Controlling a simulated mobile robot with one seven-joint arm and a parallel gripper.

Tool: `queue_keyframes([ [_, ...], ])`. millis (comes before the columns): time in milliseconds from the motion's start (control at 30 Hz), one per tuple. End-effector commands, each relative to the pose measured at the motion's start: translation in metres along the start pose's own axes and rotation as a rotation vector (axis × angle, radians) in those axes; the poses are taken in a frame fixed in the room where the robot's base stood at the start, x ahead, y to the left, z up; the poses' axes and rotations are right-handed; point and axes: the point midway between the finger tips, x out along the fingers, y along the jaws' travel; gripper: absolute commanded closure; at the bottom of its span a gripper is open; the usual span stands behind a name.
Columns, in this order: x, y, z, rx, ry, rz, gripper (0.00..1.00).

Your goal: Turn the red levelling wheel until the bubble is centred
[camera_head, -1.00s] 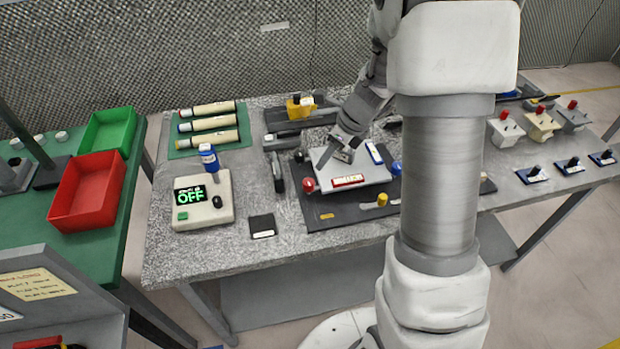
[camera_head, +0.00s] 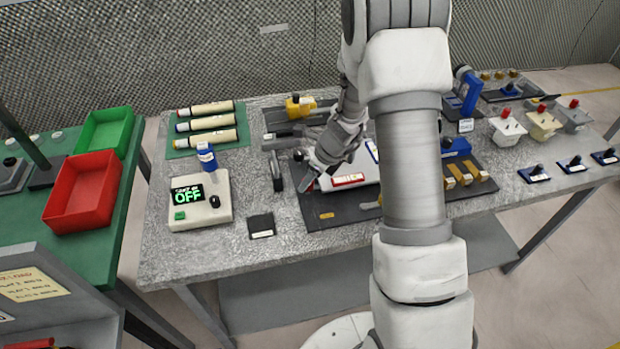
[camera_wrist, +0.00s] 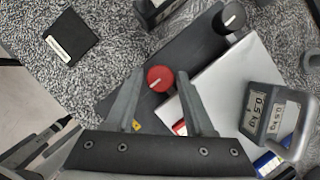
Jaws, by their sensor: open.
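The red levelling wheel (camera_wrist: 160,78) is a round red knob with a white pointer line. It sits at a corner of the pale levelling plate (camera_wrist: 232,82) on a dark base. In the wrist view my gripper (camera_wrist: 162,92) is open, its two fingers either side of the wheel in the picture; I cannot tell whether they are level with it. In the head view my gripper (camera_head: 304,188) is over the plate's left corner and hides most of the wheel. A red-framed level vial (camera_head: 348,181) lies along the plate's front edge; its bubble is too small to read.
A black knob (camera_wrist: 232,18) stands at another corner of the plate. A grey 0.5 kg weight (camera_wrist: 270,112) rests on the plate. A black square block (camera_head: 261,226) and a box reading OFF (camera_head: 200,212) stand to the left.

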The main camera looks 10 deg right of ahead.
Motion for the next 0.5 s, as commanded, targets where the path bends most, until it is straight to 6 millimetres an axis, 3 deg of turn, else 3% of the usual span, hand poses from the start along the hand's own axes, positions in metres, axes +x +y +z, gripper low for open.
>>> queue_keyframes([
  [67, -0.0002, 0.0000, 0.0001, 0.000, 0.000, 0.000, 0.54],
  [300, -0.0004, 0.0000, 0.0000, 0.000, 0.000, 0.000, 0.97],
  [500, -0.0005, -0.0001, 0.0000, -0.002, 0.000, 0.001, 1.00],
])
